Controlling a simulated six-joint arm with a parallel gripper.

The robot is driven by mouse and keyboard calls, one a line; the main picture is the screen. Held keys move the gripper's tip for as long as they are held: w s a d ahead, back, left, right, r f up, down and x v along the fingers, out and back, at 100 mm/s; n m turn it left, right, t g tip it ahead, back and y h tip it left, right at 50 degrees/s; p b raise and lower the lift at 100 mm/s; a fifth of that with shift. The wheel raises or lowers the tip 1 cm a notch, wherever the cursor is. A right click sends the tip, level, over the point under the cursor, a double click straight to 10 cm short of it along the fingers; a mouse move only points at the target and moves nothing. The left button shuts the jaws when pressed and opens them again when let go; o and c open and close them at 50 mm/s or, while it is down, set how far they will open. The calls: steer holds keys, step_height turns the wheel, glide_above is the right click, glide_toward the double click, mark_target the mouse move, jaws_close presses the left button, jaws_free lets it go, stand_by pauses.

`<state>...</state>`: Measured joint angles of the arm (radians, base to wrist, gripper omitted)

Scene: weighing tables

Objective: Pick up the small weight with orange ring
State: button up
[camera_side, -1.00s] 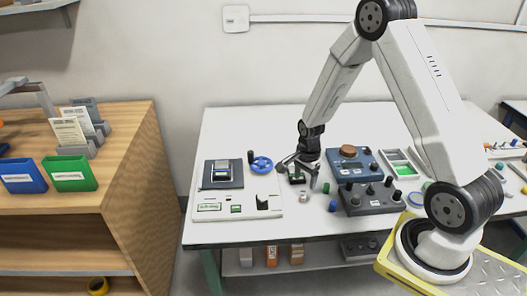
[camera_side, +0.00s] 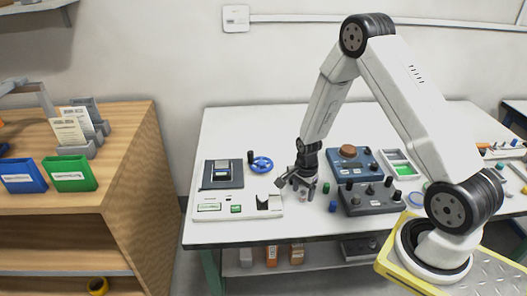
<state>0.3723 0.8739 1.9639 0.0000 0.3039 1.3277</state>
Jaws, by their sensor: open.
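A small pale weight (camera_side: 303,197) stands on the white table, directly below and between the fingers of my gripper. A faint reddish-orange tint shows on it, but its ring is too small to make out surely. My gripper (camera_side: 303,190) points down over it, open, with its fingertips close around or just above the weight. I cannot tell whether they touch it. A small green weight (camera_side: 326,188) stands just right of the gripper. A small blue weight (camera_side: 332,206) stands to the front right.
A dark knobbed box (camera_side: 369,198) and a blue instrument (camera_side: 352,162) stand close on the right. The table's front edge (camera_side: 300,236) is clear.

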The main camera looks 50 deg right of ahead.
steer(key=shift+f, duration=0.85)
jaws_close()
